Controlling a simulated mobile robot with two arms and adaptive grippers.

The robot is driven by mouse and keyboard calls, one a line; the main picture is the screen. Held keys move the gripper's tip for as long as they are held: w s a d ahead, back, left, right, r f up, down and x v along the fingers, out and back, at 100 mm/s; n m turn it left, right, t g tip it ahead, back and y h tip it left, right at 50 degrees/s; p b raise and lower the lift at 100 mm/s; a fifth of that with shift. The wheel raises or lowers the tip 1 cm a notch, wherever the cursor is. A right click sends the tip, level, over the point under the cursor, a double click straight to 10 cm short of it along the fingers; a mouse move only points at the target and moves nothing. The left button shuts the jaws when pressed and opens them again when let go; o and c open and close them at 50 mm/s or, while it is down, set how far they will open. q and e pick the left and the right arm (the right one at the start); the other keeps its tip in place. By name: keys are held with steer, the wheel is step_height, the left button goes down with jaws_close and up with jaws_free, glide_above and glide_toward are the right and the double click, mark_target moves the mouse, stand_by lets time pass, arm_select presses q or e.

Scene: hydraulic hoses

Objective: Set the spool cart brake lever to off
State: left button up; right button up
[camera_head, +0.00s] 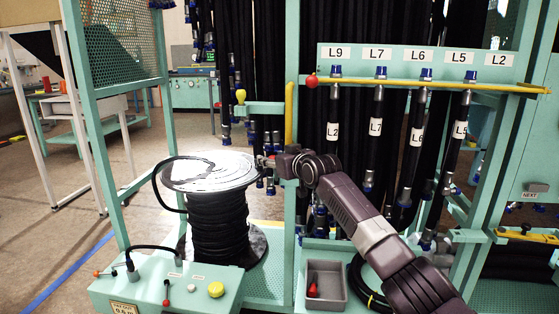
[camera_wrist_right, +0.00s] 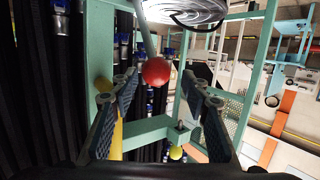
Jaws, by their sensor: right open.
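A red ball knob (camera_wrist_right: 156,71) on a thin grey rod shows in the right wrist view, and it looks like the brake lever. It appears between the two fingertips of my right gripper (camera_wrist_right: 160,82), which is open and holds nothing. I cannot tell whether the knob touches a finger. In the head view my right gripper (camera_head: 264,161) is at the right edge of the spool top (camera_head: 209,171), and the lever there is hidden or too small to make out. The spool (camera_head: 218,222) is wound with black hose. My left gripper is not in view.
A green control box (camera_head: 180,285) with a red-tipped lever and yellow button stands at lower left. A green bracket with a yellow ball (camera_head: 240,96) and a yellow post (camera_head: 289,112) are close above the gripper. Hanging black hoses (camera_head: 376,140) and a grey bin (camera_head: 327,286) are at right.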

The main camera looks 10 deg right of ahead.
steer(key=shift+v, duration=2.2)
steer(key=shift+c, duration=0.7)
